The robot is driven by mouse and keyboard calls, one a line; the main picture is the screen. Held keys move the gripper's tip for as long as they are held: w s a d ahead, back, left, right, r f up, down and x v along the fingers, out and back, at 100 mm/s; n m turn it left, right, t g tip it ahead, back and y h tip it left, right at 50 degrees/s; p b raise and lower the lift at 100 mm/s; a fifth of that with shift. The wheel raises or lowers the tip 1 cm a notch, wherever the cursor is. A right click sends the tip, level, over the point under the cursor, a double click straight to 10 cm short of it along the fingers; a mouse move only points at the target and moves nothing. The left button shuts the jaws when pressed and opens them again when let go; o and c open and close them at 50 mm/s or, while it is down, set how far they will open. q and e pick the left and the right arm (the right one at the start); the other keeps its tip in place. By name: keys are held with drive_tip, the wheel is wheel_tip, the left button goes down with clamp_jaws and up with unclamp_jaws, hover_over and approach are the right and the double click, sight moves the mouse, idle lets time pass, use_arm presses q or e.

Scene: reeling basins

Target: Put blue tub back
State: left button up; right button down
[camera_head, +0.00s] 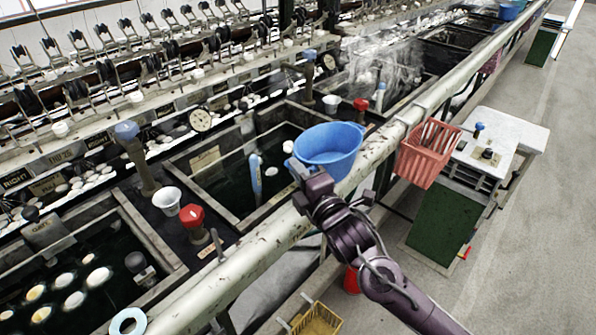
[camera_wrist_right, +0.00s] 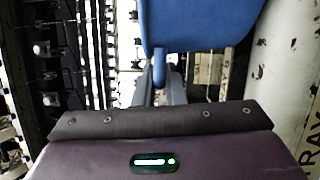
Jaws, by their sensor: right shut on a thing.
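The blue tub (camera_head: 330,143) is upright in the head view, over the near edge of a dark water basin and beside the long pale rail (camera_head: 265,235). My right gripper (camera_head: 299,172) is at the tub's near left side. In the right wrist view the blue tub (camera_wrist_right: 200,25) fills the top, and its small blue handle (camera_wrist_right: 159,68) sits between the fingers of my right gripper (camera_wrist_right: 160,88), which are shut on it. I cannot tell whether the tub touches the rail. My left gripper is not in view.
A red basket (camera_head: 427,152) hangs on the rail to the right of the tub. Red-capped (camera_head: 193,216) and blue-capped (camera_head: 127,131) posts and a white cup (camera_head: 167,200) stand between the basins. A yellow crate (camera_head: 316,320) is below the rail.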

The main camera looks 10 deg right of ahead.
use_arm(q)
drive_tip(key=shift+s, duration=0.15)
use_arm(e)
drive_tip(key=c, duration=1.5)
unclamp_jaws()
